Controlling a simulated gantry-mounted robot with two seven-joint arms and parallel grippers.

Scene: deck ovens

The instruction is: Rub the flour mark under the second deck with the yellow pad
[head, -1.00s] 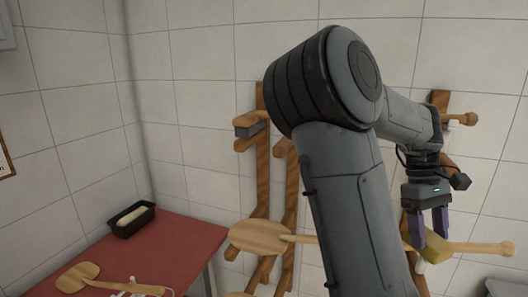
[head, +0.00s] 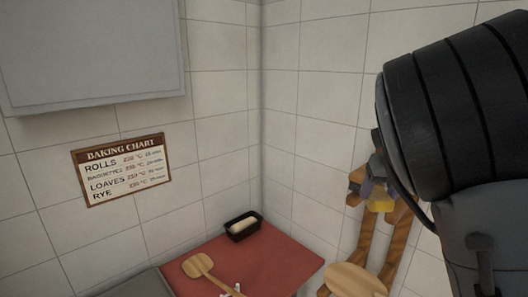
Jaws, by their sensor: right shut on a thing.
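My right gripper (head: 374,192) is at the right of the head view, partly behind my own large dark arm joint. It is shut on the yellow pad (head: 381,204), which shows as a small yellow block at its fingertips, in front of the wooden rack. Part of the gripper is hidden by the arm. The flour mark and the second deck are not in view.
A red-topped table (head: 285,262) stands in the corner, with a black tin (head: 231,234) holding pale dough and a wooden peel (head: 199,266). A wooden rack (head: 397,240) holds another peel (head: 357,281). A baking chart (head: 123,169) hangs below a grey box (head: 90,50).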

